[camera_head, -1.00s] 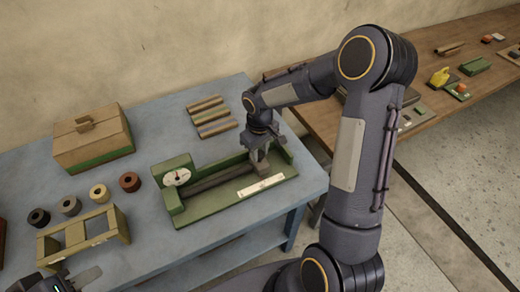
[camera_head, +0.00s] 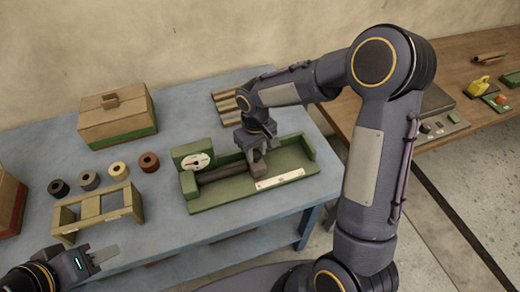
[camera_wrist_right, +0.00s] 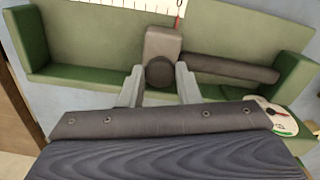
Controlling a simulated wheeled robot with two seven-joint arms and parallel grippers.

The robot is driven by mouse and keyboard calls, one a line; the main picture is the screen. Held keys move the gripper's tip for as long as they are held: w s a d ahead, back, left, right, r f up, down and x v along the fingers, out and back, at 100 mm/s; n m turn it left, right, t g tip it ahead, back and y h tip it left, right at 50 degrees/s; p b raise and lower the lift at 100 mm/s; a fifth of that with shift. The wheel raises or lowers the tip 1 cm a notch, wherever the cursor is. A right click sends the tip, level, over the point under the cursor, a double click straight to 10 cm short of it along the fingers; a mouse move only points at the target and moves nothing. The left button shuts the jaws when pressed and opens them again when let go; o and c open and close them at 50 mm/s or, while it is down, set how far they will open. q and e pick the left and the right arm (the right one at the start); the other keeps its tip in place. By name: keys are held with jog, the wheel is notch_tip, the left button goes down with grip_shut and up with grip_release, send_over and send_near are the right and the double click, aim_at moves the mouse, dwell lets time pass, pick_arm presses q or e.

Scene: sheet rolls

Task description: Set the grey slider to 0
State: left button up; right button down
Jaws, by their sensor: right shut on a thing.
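The grey slider (camera_head: 258,168) sits in a green fixture (camera_head: 225,200) on the blue table, at the end of a dark rod or roll (camera_head: 222,173). A white scale strip (camera_head: 280,179) runs along the fixture's front edge; the slider is by its left end. Its numbers are too small to read. In the right wrist view the slider (camera_wrist_right: 162,48) has its round knob between the fingers of my right gripper (camera_wrist_right: 160,86), which is shut on it. A white dial (camera_head: 196,161) stands at the fixture's left. My left gripper (camera_head: 95,260) is at the lower left, its opening unclear.
A brown and green box (camera_head: 117,118), several small rolls (camera_head: 89,180) and a wooden rack (camera_head: 98,212) stand left of the fixture. Striped rolls (camera_head: 227,103) lie behind it. A brown side table (camera_head: 450,90) is at the right.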

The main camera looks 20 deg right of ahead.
jog(key=c, duration=1.1)
grip_release()
jog(key=shift+w+a, duration=0.1)
jog(key=shift+a, duration=0.3)
jog(key=shift+o, duration=0.2)
jog(key=shift+d, duration=0.15)
notch_tip(320, 180, up, 8)
jog(key=shift+f+b, duration=0.1)
jog(key=shift+b, duration=0.2)
